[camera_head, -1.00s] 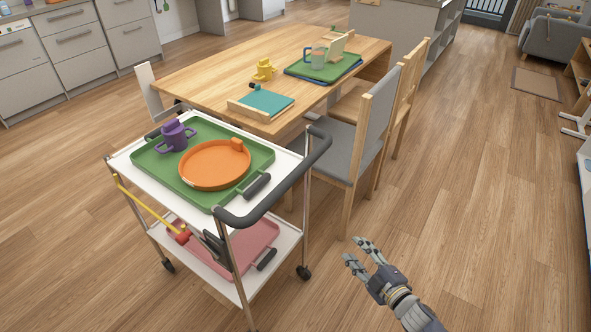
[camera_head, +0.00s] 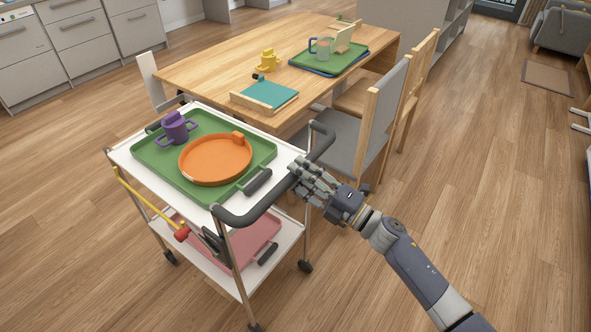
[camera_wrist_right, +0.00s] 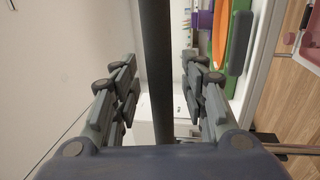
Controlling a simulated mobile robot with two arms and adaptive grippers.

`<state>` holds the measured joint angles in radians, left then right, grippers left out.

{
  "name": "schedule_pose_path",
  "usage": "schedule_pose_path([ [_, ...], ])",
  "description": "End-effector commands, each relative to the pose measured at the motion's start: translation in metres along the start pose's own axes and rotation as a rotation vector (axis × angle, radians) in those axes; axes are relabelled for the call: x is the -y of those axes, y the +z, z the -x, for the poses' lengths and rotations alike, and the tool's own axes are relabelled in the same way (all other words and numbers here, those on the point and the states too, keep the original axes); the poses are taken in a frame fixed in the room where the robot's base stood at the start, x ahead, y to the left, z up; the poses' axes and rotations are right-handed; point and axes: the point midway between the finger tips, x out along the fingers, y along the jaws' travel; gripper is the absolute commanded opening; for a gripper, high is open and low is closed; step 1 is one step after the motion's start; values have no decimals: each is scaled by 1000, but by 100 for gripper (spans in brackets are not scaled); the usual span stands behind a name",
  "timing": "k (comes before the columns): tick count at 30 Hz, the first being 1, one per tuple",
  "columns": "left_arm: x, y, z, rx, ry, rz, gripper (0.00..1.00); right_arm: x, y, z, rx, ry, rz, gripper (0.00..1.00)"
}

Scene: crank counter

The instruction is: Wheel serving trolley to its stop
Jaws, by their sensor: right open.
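The white serving trolley (camera_head: 122,157) stands on the wood floor at the left of the head view, beside the table. Its dark push handle (camera_head: 258,207) curves along the near right side. My right gripper (camera_head: 300,180) is at this handle, with its fingers open. In the right wrist view, the dark handle bar (camera_wrist_right: 157,70) runs between the two open fingers, and I see no closed grip on it. On the trolley's top lies a green tray (camera_head: 150,158) with an orange plate (camera_head: 215,160) and a purple two-handled cup (camera_head: 176,130). My left gripper is out of view.
A pink tray (camera_head: 258,240) lies on the trolley's lower shelf. The wooden table (camera_head: 210,75) and grey chair (camera_head: 345,140) stand just behind the trolley. A yellow rod with a red end (camera_head: 150,208) is at its left side. Open floor lies left and front.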

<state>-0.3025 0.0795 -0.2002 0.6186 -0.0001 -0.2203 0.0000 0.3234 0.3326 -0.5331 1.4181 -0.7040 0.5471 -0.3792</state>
Motion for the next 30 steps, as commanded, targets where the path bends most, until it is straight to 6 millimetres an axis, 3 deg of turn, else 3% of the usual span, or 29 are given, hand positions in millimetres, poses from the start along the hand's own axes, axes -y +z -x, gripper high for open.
schedule_pose_path([
  [5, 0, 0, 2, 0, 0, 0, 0, 0, 0, -14, 1, -1, 0, 40],
  [14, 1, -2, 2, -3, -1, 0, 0, 0, 0, -16, 1, -1, 0, 40],
  [19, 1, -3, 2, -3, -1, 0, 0, 0, 0, -16, 1, -1, 0, 2],
  [30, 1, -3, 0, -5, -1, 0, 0, 1, 0, -18, 1, -1, 0, 0],
])
